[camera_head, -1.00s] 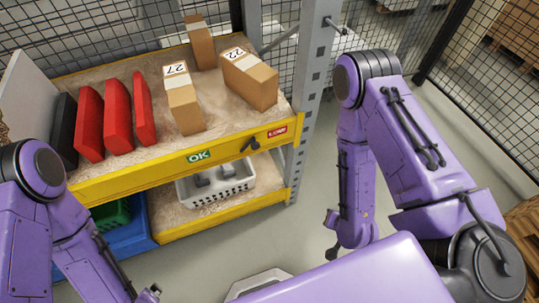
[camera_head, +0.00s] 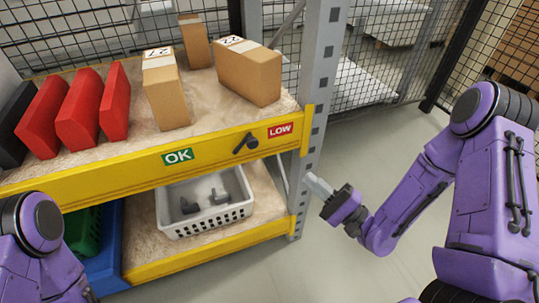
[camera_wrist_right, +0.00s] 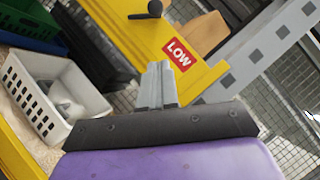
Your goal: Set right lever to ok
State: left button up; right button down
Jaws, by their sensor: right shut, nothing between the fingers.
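A black lever (camera_head: 246,143) sits on the yellow shelf beam (camera_head: 100,183), between a green OK label (camera_head: 178,156) on its left and a red LOW label (camera_head: 280,130) on its right. It slants from upper right to lower left. In the right wrist view the lever (camera_wrist_right: 147,11) is at the top edge, near the LOW label (camera_wrist_right: 178,53). My right gripper (camera_head: 317,184) is shut and empty, beside the grey post, right of and below the lever and apart from it. Its fingers (camera_wrist_right: 158,85) show shut in the wrist view. My left gripper is out of view; only its arm shows.
A grey perforated post (camera_head: 316,110) stands between my right gripper and the shelf's end. Red bins (camera_head: 80,110) and cardboard boxes (camera_head: 165,92) stand on the upper shelf. A white basket (camera_head: 205,218) sits on the lower shelf. Floor right of the post is clear.

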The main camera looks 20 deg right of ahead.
pick_arm(q)
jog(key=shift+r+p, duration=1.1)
jog(key=shift+p, duration=0.05)
pick_arm(e)
jog(key=s+a+r+x, duration=0.1)
jog(key=a+x, duration=0.1)
jog(key=x, duration=1)
jog(key=shift+a+r, duration=0.15)
jog(key=shift+r, duration=0.05)
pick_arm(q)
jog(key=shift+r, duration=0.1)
